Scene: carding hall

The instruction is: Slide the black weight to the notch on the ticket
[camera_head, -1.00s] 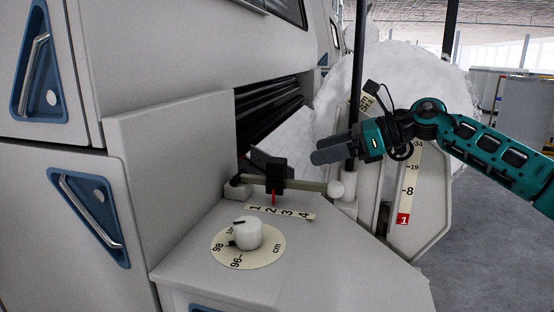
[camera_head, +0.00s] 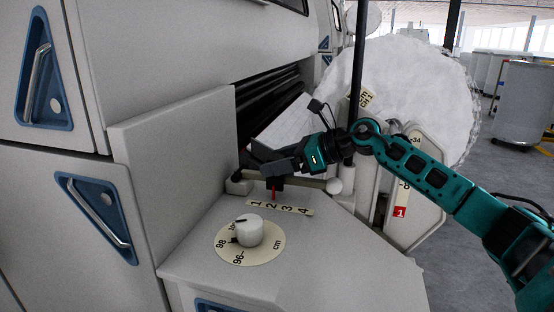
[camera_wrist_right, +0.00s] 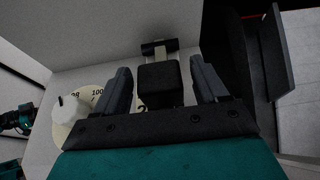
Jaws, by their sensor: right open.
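The black weight (camera_wrist_right: 159,82) sits on a pale beam (camera_head: 312,183). In the head view my right gripper mostly covers the weight; its red pointer (camera_head: 274,196) shows below, near the 2 of the numbered strip (camera_head: 294,210). My right gripper (camera_head: 277,168) is open at the beam. In the right wrist view the weight lies between the two spread fingers (camera_wrist_right: 160,68), with a visible gap on each side. A small printed cream label (camera_head: 362,101) is behind the beam; I cannot tell whether it is the ticket, and I make out no notch.
A white knob (camera_head: 249,230) on a round cream scale stands in front of the beam on the grey ledge (camera_head: 305,255). A grey machine wall (camera_head: 170,150) rises at the left. A dark post (camera_head: 359,70) and a large white roll (camera_head: 410,85) are behind my right arm.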

